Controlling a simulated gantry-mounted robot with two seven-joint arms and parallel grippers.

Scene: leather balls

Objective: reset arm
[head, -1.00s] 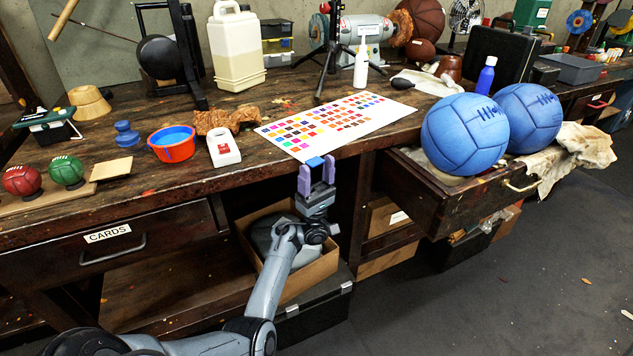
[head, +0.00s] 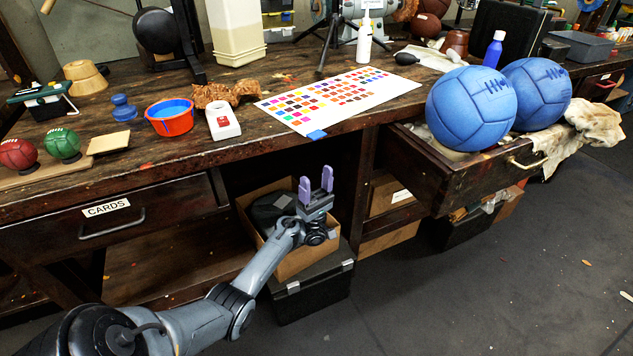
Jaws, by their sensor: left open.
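My left gripper (head: 316,187) has two purple fingers that point up and stand apart with nothing between them. It is in front of the workbench (head: 190,160), below the front edge of its top, with a cardboard box behind it. My left arm comes in from the lower left. My right gripper is not in view.
Two blue balls (head: 471,107) (head: 537,93) rest on the open drawer (head: 450,185) at right.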

